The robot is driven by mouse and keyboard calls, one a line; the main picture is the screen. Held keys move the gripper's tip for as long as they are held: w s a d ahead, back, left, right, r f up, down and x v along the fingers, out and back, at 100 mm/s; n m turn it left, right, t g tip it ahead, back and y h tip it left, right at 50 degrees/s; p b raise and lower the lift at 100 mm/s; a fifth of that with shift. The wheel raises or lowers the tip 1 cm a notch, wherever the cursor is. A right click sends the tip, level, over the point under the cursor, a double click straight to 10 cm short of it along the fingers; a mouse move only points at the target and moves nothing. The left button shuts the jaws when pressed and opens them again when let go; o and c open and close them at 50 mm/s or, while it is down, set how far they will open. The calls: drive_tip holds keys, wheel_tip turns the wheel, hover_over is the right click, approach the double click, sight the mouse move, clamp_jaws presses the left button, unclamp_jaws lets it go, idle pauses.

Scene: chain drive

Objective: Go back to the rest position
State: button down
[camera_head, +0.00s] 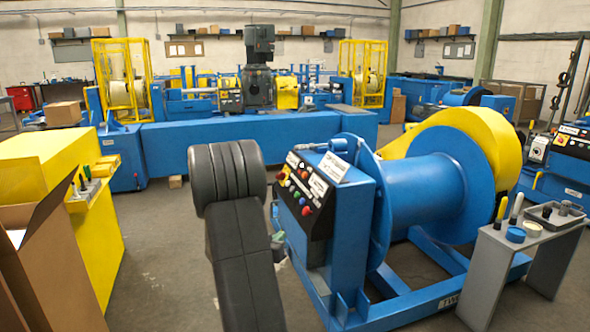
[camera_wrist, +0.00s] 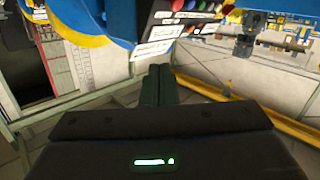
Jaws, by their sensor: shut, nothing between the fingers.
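My gripper (camera_wrist: 155,84) shows in the wrist view with its two dark fingers together and nothing between them. In the wrist view the fingers point toward the floor and frame just below the control panel (camera_wrist: 172,30) of a blue machine. In the head view my dark arm rises in front of that machine, and its gripper end is mostly hidden behind the arm. The same control panel (camera_head: 305,190) has several coloured buttons and white labels. The gripper appears apart from it, though the exact gap is hard to tell.
A large blue spool (camera_head: 435,200) with a yellow guard stands right of my arm. A grey stand (camera_head: 500,265) with tools is at the right. A yellow cabinet (camera_head: 50,165) and an open cardboard box (camera_head: 50,270) are at the left. Floor (camera_head: 155,240) between them is clear.

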drive_tip(key=s+r+n+g+y+p, duration=0.4)
drive_tip(key=s+r+y+p, duration=0.5)
drive_tip(key=s+r, duration=0.3)
drive_tip(key=shift+s+d+p, duration=0.3)
drive_tip(key=shift+s+d, duration=0.15)
drive_tip(key=shift+s, duration=0.2)
drive_tip(key=shift+f, duration=0.15)
